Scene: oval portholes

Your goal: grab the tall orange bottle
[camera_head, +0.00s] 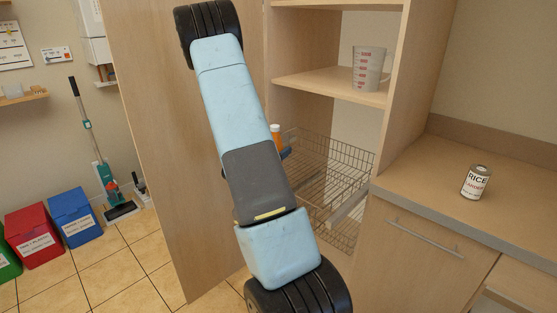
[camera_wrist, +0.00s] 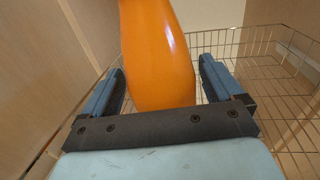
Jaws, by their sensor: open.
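The tall orange bottle (camera_wrist: 160,60) fills the middle of the wrist view, upright, with its lower part between the two blue fingers of my gripper (camera_wrist: 168,85). The gripper is open, and a gap shows between the bottle and the right finger. The left finger is close to the bottle's side; I cannot tell if they touch. In the head view only the top of the bottle (camera_head: 277,133), with a white cap, shows beside my arm. My arm hides the rest of it and most of the gripper there.
A measuring cup (camera_head: 368,68) stands on the shelf above. A rice can (camera_head: 476,182) stands on the counter (camera_head: 425,185) at right.

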